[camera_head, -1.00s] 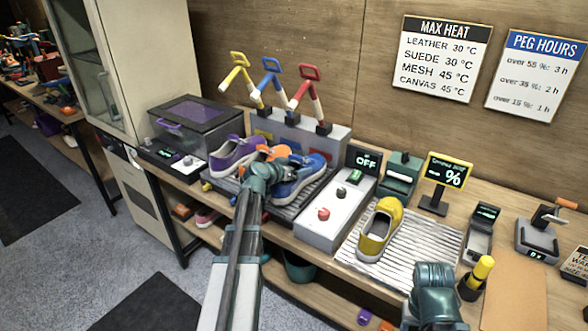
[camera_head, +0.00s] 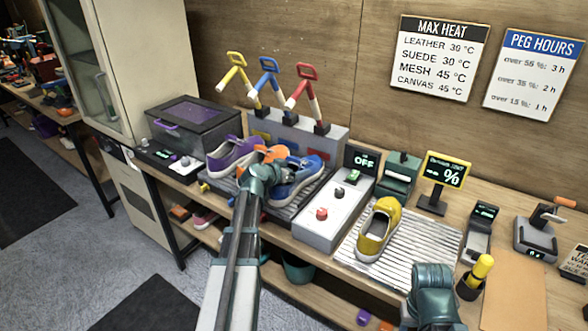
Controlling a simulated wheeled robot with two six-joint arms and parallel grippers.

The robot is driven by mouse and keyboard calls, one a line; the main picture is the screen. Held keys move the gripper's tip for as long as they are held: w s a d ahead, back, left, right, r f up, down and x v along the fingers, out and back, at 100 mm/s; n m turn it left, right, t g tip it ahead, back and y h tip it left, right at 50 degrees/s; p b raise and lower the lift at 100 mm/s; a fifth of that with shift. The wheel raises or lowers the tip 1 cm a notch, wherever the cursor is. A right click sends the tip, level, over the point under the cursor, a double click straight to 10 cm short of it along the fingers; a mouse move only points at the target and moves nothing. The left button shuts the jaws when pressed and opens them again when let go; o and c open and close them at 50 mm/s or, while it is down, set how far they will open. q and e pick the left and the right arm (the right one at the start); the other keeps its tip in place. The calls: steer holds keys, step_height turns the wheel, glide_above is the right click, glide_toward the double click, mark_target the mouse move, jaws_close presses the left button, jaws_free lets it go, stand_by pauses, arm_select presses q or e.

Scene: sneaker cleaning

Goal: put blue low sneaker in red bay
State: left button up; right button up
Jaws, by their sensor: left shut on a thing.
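The blue low sneaker (camera_head: 300,182) has a white sole and sits at the right end of the grey ribbed tray in front of the peg rack. My left gripper (camera_head: 272,156) is shut on the blue sneaker at its left side; the wrist hides part of the shoe and the exact grip. The red bay, with its red label (camera_head: 317,154), is at the right end of the rack under the red peg (camera_head: 302,88), just behind the sneaker. My right arm's wrist (camera_head: 434,290) shows at the bottom right; its fingers cannot be made out.
A purple sneaker (camera_head: 232,155) stands left of my left gripper. A white control box (camera_head: 334,212) with red and green buttons stands between. A dark lidded bin (camera_head: 195,128) is at left.

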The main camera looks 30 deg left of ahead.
arm_select(q)
steer(key=shift+f, duration=0.15)
steer(key=o, duration=1.4)
steer(key=p+v, duration=0.4)
steer(key=v, duration=0.8)
steer(key=shift+s+p, duration=0.2)
steer(key=shift+p, duration=0.2)
steer(key=shift+v, duration=0.8)
steer(key=shift+r+p, duration=0.2)
steer(key=shift+p, duration=0.15)
steer(key=s+r+p, duration=0.2)
steer(key=r+p, duration=0.2)
steer(key=shift+s+a+r+p, duration=0.15)
steer(key=shift+s+r+p, duration=0.2)
steer(key=shift+s+r, duration=0.05)
